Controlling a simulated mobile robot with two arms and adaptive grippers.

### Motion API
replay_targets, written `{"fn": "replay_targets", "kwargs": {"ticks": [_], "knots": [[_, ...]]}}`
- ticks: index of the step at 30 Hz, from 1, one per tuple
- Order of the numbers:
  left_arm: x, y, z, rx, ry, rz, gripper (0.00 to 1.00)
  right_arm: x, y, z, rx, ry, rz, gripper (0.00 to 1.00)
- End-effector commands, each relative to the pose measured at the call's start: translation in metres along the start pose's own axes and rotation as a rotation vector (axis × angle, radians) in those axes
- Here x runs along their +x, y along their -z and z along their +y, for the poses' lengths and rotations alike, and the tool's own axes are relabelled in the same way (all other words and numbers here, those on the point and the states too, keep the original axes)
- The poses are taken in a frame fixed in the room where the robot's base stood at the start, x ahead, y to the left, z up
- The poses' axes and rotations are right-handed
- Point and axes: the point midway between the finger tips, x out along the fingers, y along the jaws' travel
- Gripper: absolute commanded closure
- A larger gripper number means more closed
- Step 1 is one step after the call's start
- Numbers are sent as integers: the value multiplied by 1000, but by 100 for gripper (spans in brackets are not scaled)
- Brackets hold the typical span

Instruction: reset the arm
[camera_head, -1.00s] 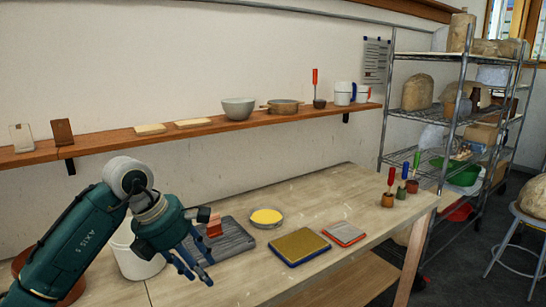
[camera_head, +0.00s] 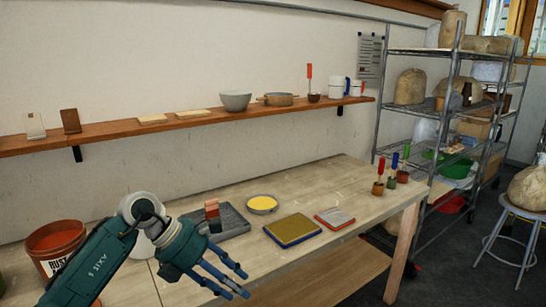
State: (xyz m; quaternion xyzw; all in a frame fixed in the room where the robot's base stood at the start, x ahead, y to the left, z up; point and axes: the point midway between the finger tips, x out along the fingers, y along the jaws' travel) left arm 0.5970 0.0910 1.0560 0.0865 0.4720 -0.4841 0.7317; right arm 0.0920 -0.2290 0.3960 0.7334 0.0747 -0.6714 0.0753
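My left arm comes in from the lower left. Its dark green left gripper (camera_head: 238,284) is in the head view over the front of the workbench (camera_head: 330,180). Its blue fingers point right and down, spread apart, with nothing visible between them. My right gripper is not in view.
A bowl of yellow material (camera_head: 262,203), a yellow-topped blue tray (camera_head: 292,230) and a red-edged tray (camera_head: 335,218) lie right of the slab. Small pots with coloured handles (camera_head: 378,188) stand at the bench's right end. A red bucket (camera_head: 56,243) is left.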

Motion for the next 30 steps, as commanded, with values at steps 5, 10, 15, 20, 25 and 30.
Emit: {"fn": "replay_targets", "kwargs": {"ticks": [5,10,15,20,25,30], "knots": [[52,-15,-20,-228,247,-206,62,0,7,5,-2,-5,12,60],[97,-24,-4,-667,504,-499,62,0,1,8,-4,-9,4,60],[151,34,83,-1348,636,-832,62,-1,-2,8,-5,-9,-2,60],[202,132,136,-1805,596,-991,62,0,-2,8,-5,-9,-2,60],[252,250,157,-2205,482,-1094,62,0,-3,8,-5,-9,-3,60],[297,372,145,-2556,314,-1154,62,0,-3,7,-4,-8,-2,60]]}}
